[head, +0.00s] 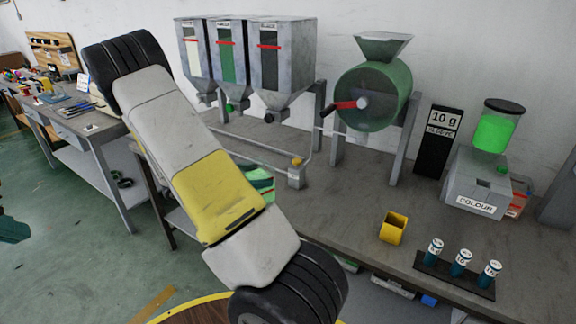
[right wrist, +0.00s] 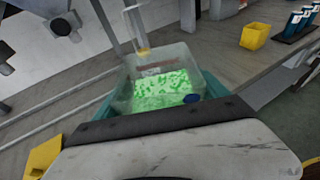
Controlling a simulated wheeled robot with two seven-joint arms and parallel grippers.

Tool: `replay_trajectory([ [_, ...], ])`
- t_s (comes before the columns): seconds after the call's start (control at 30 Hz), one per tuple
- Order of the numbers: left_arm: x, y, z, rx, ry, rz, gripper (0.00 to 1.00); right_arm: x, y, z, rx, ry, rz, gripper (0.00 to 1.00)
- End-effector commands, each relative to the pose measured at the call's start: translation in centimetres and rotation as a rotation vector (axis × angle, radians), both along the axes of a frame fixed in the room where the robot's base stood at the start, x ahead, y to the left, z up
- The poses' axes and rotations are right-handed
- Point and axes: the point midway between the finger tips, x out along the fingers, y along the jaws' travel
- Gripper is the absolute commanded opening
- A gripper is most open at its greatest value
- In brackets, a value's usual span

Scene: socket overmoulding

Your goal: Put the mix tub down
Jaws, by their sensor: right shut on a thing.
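The mix tub (right wrist: 128,95) is a clear box holding bright green granules. My right gripper (right wrist: 160,92) is shut on it, with a teal finger on either side. In the head view a small part of the tub (head: 262,184) shows green beyond my right arm, which hides most of it and the gripper. The tub is by the bench's front edge, below the hoppers; I cannot tell whether it touches the bench. A dark blue round thing shows at the tub's near right corner. My left gripper (head: 14,225) shows only as a teal piece at the left edge; its jaws cannot be made out.
On the bench (head: 345,205) stand three hoppers (head: 245,55), a green drum (head: 372,92), a 10 g sign (head: 437,140) and a colour dispenser (head: 478,180). A yellow cup (head: 393,228) and a rack of vials (head: 453,272) are at the right. Bare bench lies left of the cup.

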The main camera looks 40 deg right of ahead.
Motion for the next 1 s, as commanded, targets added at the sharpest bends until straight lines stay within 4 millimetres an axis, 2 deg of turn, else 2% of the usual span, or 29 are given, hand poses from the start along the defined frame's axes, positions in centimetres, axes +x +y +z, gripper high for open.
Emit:
replay_trajectory([
  [0.07,0.0,0.0,0.0,0.0,0.0,0.0,0.0,0.0,-0.5,0.1,-0.004,-0.001,-0.01,0.14],
  [0.17,0.0,0.0,0.0,0.0,0.0,0.0,0.0,1.3,-1.1,0.0,-0.005,-0.003,-0.013,0.14],
  [0.5,0.0,0.0,0.0,0.0,0.0,0.0,0.0,9.4,-4.6,-0.9,-0.005,-0.004,-0.011,0.14],
  [0.63,0.0,0.0,0.0,0.0,0.0,0.0,0.0,11.9,-5.7,-1.1,-0.005,-0.003,-0.01,0.14],
  [0.73,0.0,0.0,0.0,0.0,0.0,0.0,0.0,13.1,-6.2,-1.2,-0.005,-0.003,-0.01,0.14],
  [0.97,0.0,0.0,0.0,0.0,0.0,0.0,0.0,14.4,-6.8,-1.3,-0.004,-0.003,-0.01,0.14],
  [1.0,0.0,0.0,0.0,0.0,0.0,0.0,0.0,14.3,-6.7,-2.0,-0.004,0.002,-0.009,0.14],
])
